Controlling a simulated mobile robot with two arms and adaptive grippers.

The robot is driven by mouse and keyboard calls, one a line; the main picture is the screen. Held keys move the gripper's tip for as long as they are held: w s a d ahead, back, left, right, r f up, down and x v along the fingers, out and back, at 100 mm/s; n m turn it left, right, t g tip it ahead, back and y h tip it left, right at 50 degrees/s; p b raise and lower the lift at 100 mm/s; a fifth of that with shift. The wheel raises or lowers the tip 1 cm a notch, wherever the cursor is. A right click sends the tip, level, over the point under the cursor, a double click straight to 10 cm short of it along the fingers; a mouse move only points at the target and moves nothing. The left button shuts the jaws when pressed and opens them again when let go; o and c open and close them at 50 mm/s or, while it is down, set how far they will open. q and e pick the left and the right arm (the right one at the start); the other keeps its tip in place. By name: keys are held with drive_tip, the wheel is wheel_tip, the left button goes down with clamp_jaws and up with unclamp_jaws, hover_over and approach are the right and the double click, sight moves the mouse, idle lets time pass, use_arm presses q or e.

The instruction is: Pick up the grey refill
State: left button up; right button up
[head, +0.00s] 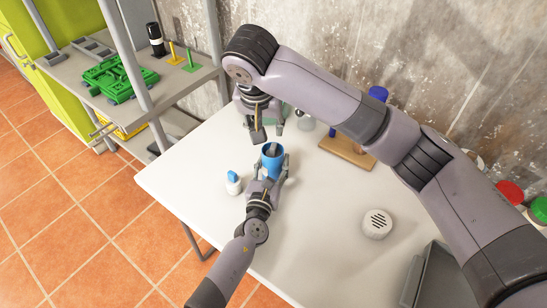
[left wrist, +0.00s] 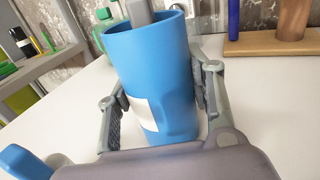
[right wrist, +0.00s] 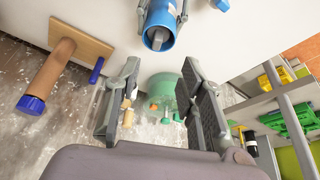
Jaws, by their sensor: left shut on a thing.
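A blue cup (head: 272,162) with a pale label (left wrist: 144,113) stands on the white table (head: 325,210). The grey refill (left wrist: 139,12) is inside the cup, its upper end showing above the rim; it also shows in the right wrist view (right wrist: 157,39). My left gripper (head: 271,172) is shut on the cup, one finger on each side of it. My right gripper (head: 267,132) hangs above and behind the cup. Its fingers are apart with nothing held between them in the right wrist view (right wrist: 160,97).
A white bottle with a blue cap (head: 233,183) stands left of the cup. A wooden rack (head: 347,151) and a clear greenish container (right wrist: 163,88) are behind. A round white speaker-like disc (head: 377,223) lies at right. The front middle of the table is clear.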

approach(273, 145)
wheel_tip(273, 145, down, 3)
drive_tip(key=shift+w+x, duration=0.2)
drive_tip(key=shift+x, duration=1.1)
drive_tip(key=shift+w+x, duration=0.25)
drive_tip(key=shift+x, duration=1.05)
drive_tip(key=shift+d+r, duration=0.15)
drive_tip(key=shift+r, duration=0.05)
drive_tip(key=shift+c, duration=0.2)
clamp_jaws()
